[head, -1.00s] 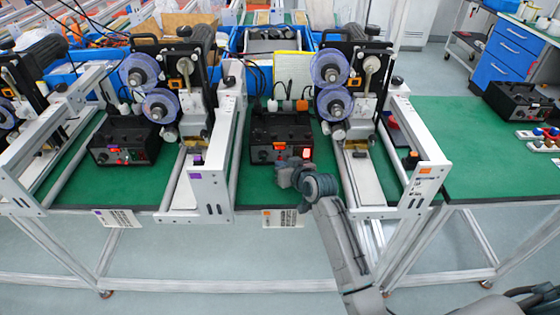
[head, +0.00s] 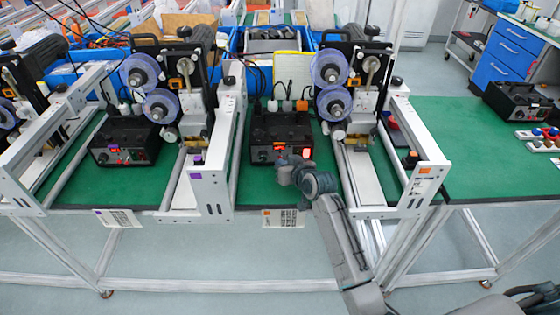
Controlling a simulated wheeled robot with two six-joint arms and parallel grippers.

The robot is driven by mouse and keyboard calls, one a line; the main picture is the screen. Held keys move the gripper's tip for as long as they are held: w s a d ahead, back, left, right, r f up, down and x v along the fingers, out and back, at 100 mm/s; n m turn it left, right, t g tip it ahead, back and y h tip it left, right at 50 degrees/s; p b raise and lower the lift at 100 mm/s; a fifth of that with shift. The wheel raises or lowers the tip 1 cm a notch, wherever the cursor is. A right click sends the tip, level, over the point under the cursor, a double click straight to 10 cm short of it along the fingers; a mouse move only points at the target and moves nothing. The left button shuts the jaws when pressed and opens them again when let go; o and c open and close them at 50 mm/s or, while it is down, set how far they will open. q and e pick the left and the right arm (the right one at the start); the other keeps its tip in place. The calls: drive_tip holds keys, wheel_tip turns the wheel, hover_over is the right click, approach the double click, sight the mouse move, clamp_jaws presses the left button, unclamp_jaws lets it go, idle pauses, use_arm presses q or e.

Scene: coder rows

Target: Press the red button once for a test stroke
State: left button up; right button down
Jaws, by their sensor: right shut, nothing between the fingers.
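A black control box (head: 265,130) stands on the green bench top in the middle of the head view. Its front has a bright red lit button (head: 306,152) at the right and a small orange-red lit part (head: 279,146) left of it. My right gripper (head: 281,165) is shut and empty, just in front of the lower part of the box's front, below and left of the bright red button. Whether it touches the box cannot be told. My left gripper is not in view.
Machines with blue-tinted reels (head: 330,68) and white rails (head: 208,185) stand on both sides of the box. A similar control box (head: 120,135) with red lights is at the left. Another black box (head: 515,102) is at the right.

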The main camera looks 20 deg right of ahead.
drive_tip(key=shift+r, duration=0.15)
drive_tip(key=shift+s+p, duration=0.1)
drive_tip(key=shift+p, duration=0.2)
drive_tip(key=shift+s+a, duration=0.1)
drive_tip(key=shift+s+a+p, duration=0.15)
drive_tip(key=shift+s+p, duration=0.3)
drive_tip(key=shift+s, duration=0.05)
drive_tip(key=shift+s+a+p, duration=0.2)
drive_tip(key=shift+s+p, duration=0.2)
drive_tip(key=shift+s, duration=0.4)
drive_tip(key=shift+s+a+p, duration=0.25)
drive_tip(key=shift+s+p, duration=0.15)
drive_tip(key=shift+s, duration=0.45)
drive_tip(key=shift+s+a+p, duration=0.2)
drive_tip(key=shift+s+p, duration=0.2)
drive_tip(key=shift+s, duration=0.4)
drive_tip(key=shift+f, duration=0.2)
